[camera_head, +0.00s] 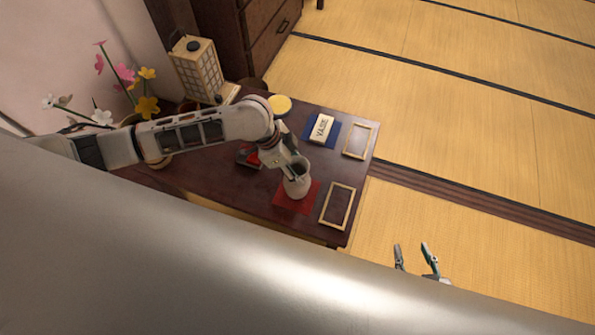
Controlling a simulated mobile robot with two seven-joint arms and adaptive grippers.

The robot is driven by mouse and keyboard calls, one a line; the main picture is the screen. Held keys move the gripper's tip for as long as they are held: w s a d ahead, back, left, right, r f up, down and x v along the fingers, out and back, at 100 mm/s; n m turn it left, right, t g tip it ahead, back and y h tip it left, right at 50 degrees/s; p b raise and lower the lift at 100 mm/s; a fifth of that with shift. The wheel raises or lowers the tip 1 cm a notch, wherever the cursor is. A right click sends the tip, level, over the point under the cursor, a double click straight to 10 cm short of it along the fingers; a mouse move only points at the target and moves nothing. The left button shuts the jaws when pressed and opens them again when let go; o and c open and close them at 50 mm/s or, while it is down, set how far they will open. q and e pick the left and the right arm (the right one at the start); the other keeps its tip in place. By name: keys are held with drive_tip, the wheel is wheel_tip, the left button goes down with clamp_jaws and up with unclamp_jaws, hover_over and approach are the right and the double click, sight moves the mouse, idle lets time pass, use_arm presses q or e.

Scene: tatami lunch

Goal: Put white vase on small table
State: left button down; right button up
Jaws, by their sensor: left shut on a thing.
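The white vase (298,187) is upright or nearly so, over a red square mat (284,203) on the dark small table (236,190). My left gripper (291,171) reaches down from the upper left and is shut on the vase near its rim, hiding part of its top. The vase's base overlaps the mat in view; I cannot tell for sure whether it touches. My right gripper (417,258) is open and empty, low in the view, over the tatami and away from the table.
A blue mat (311,139) bears a lettered card (322,128). Two thin frames (338,205) and (357,140) lie near the table's right edge. A yellow round thing (280,105), a paper lantern (197,70) and potted flowers (147,107) are further left. Tatami floor lies open right.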

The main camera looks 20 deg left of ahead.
use_arm(q)
wheel_tip(320, 180, down, 2)
drive_tip(key=shift+f, duration=0.2)
drive_tip(key=c, duration=1.1)
unclamp_jaws()
